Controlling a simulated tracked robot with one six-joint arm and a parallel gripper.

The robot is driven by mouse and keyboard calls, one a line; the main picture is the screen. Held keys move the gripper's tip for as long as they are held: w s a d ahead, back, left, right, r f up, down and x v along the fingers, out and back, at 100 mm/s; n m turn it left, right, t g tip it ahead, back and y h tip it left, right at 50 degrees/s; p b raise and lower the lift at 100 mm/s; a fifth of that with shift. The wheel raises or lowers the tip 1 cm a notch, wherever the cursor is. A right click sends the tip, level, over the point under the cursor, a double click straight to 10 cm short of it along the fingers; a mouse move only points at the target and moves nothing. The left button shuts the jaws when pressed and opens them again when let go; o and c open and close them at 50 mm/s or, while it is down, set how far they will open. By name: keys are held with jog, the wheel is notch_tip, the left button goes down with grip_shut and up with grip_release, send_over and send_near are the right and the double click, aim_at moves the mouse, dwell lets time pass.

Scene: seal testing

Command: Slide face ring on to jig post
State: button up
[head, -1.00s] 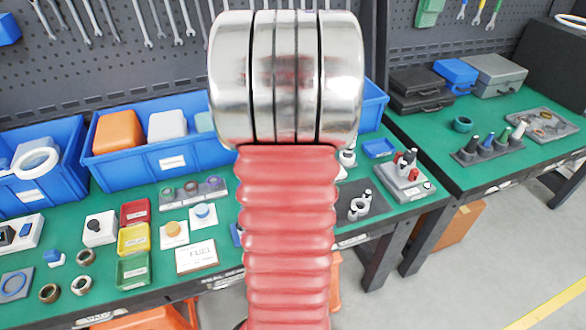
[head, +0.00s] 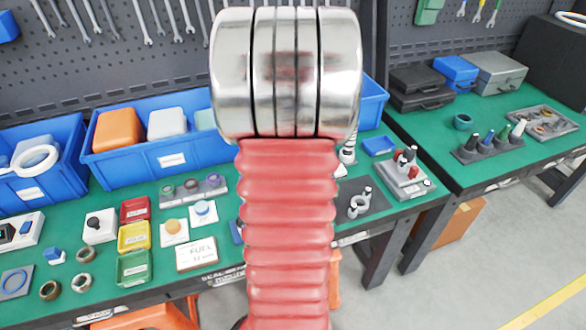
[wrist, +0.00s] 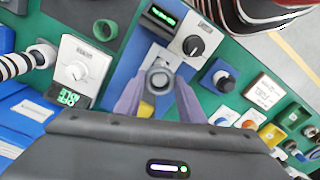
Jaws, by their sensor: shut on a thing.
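My gripper (wrist: 160,86) shows in the wrist view with its two pale purple fingers closed around a small grey ring (wrist: 159,76). The ring seems to be the face ring, and its round opening faces the camera. It is above a blue area of the bench. My gripper and the ring are hidden behind my arm in the head view. A dark plate (head: 372,190) with short posts and a light ring stands on the bench, right of my arm. I cannot tell whether one of these is the jig post.
The green bench (head: 110,215) carries small trays, rings, dials and labelled cards. Blue bins (head: 180,165) stand along its back. A white dial box (wrist: 192,44) and a green-lit display box (wrist: 78,72) stand near my gripper. A second bench (head: 465,185) is at right.

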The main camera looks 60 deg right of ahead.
jog(key=o, duration=1.1)
dwell(0.3)
jog(key=shift+r, duration=3.5)
